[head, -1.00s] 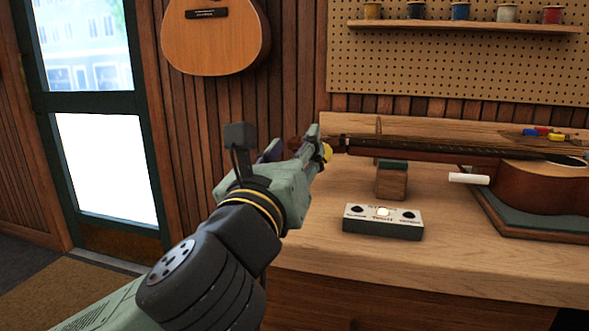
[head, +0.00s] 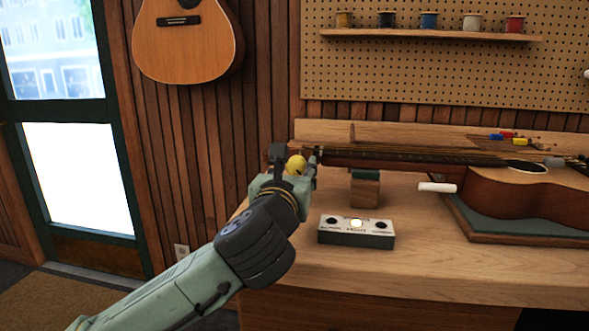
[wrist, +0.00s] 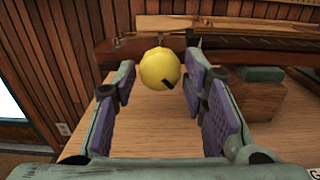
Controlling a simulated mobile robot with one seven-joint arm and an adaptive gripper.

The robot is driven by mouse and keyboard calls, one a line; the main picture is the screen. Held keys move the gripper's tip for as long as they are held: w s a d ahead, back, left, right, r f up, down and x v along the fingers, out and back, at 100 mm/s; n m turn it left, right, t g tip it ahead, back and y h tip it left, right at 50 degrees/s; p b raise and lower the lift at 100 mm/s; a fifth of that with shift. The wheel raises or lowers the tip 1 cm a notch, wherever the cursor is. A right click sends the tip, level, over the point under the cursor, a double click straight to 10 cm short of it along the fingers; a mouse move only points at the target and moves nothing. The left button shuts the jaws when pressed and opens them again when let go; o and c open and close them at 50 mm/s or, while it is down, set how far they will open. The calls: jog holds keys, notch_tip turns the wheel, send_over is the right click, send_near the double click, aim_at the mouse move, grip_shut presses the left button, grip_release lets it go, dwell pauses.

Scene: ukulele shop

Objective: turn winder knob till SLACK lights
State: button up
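The yellow winder knob (head: 295,165) is at the headstock end of the ukulele (head: 560,195) lying on the bench. In the wrist view the knob (wrist: 160,68) shows a short black mark at its lower right. My gripper (wrist: 157,82) is open, with its purple pads on either side of the knob. A gap shows on the left; the right pad is very close, and contact cannot be told. The white-topped indicator box (head: 356,232) has its middle lamp lit above a label that seems to read TIGHT. Its two side lamps are dark; their labels are too small to read.
A wooden neck rest (head: 365,188) with a green top stands behind the box. A white cylinder (head: 437,187) juts out in front of the ukulele. The bench (head: 420,255) is clear around the box. A guitar (head: 187,40) hangs on the wall.

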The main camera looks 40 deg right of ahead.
jog(key=shift+c, duration=0.5)
jog(key=c, duration=0.8)
jog(key=shift+o, duration=0.2)
jog(key=shift+n, duration=0.4)
jog(key=n, duration=0.4)
jog(key=shift+d+n, duration=0.1)
jog(key=shift+n, duration=0.3)
jog(key=n, duration=1.1)
jog(key=shift+s+r+n+p, duration=0.1)
jog(key=shift+n+p, duration=0.25)
jog(key=shift+n, duration=0.05)
jog(key=n+p, duration=0.1)
jog(key=n, duration=0.4)
jog(key=shift+n+p, duration=0.3)
jog(key=shift+n, duration=0.4)
